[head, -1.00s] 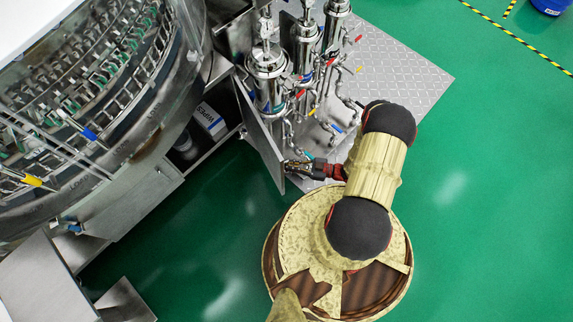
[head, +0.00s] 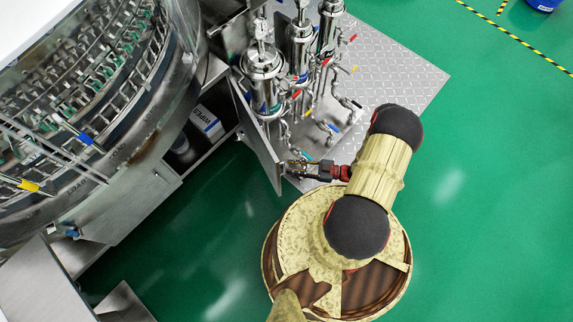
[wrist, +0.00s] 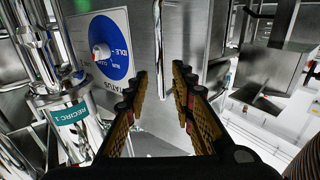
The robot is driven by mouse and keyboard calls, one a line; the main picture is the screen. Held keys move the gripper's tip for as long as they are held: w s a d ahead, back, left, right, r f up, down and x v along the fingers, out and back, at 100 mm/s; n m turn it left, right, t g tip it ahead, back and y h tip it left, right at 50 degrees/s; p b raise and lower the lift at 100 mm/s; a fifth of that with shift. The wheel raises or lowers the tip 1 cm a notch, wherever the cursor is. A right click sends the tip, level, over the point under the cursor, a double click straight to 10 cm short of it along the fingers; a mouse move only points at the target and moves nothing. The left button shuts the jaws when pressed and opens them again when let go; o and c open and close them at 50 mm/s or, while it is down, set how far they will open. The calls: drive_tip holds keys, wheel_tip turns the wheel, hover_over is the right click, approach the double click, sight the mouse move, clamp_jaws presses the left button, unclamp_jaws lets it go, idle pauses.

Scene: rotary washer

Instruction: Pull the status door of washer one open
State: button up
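The status door (head: 259,143) is a flat steel panel that stands swung out from the washer's lower cabinet (head: 212,143). In the wrist view its face (wrist: 152,45) carries a blue and white status dial (wrist: 103,48) with a red and white knob. A vertical bar handle (wrist: 180,78) shows between my fingers, closer to the right one. My gripper (head: 291,167) is at the door's outer edge; in the wrist view its fingers (wrist: 163,88) stand apart with a clear gap. I cannot tell whether a finger touches the handle.
The round washer (head: 85,110) fills the left side. Steel filter housings (head: 262,75) and pipes stand behind the door on a tread plate (head: 400,85). A box of wipes (head: 207,122) sits inside the cabinet. The green floor is clear below the door and to the right.

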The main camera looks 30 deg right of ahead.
drive_tip(key=v, duration=0.8)
idle(0.4)
